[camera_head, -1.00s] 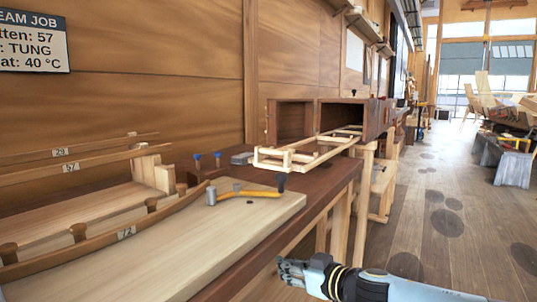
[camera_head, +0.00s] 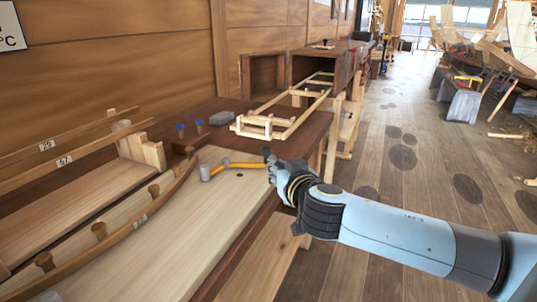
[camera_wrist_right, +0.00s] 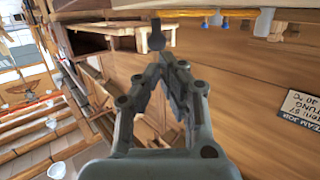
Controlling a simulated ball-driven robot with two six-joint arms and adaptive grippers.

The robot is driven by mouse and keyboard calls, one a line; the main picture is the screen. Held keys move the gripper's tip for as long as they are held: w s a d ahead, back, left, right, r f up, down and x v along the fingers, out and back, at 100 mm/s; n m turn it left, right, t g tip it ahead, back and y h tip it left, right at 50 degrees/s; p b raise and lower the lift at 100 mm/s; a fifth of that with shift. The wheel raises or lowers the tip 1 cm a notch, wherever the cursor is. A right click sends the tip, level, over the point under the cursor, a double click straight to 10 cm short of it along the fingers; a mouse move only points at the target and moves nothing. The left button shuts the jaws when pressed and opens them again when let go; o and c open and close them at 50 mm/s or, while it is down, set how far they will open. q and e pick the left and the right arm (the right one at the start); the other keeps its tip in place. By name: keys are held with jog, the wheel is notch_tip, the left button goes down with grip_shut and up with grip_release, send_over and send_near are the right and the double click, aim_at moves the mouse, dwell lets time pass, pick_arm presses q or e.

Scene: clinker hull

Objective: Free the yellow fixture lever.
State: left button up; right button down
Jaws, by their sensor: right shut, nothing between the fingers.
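The yellow fixture lever (camera_head: 242,165) lies low over the pale board (camera_head: 165,245), between a grey cylinder (camera_head: 205,173) at its left end and a dark knob (camera_head: 266,151) at its right end. In the right wrist view the lever (camera_wrist_right: 185,13) crosses the top, and the dark knob (camera_wrist_right: 156,38) hangs just beyond my fingertips. My right gripper (camera_head: 272,168) is at the knob end of the lever, its fingers (camera_wrist_right: 168,58) together and empty. Whether it touches the knob or lever cannot be told. My left gripper is not in view.
A wooden frame (camera_head: 247,130) stands on the dark bench behind the lever, running back to an open wooden box (camera_head: 315,68). Two blue-topped pegs (camera_head: 181,130) stand left of it. A curved plank (camera_head: 125,235) borders the pale board.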

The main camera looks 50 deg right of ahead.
aim_at(271, 151)
jog(key=x, duration=0.7)
jog(key=shift+w+d+p, duration=0.1)
jog(key=shift+w+p, duration=0.05)
jog(key=shift+p, duration=0.25)
jog(key=shift+w+d+f+n+t+y+b, duration=0.1)
jog(key=shift+d+n+t+y+b, duration=0.1)
jog(key=shift+d+n+y+b, duration=0.2)
jog(key=shift+w+d+f+n+t+y+b, duration=0.2)
jog(key=shift+d+y+b, duration=0.15)
jog(key=shift+b, duration=0.15)
jog(key=shift+w+d+r+y+b, duration=0.1)
jog(key=shift+w+d+y+b, duration=0.1)
jog(key=shift+d+b, duration=0.15)
jog(key=shift+w+d+y+b, duration=0.1)
jog(key=shift+w+d+b, duration=0.15)
jog(key=shift+d+b, duration=0.1)
jog(key=shift+r, duration=0.2)
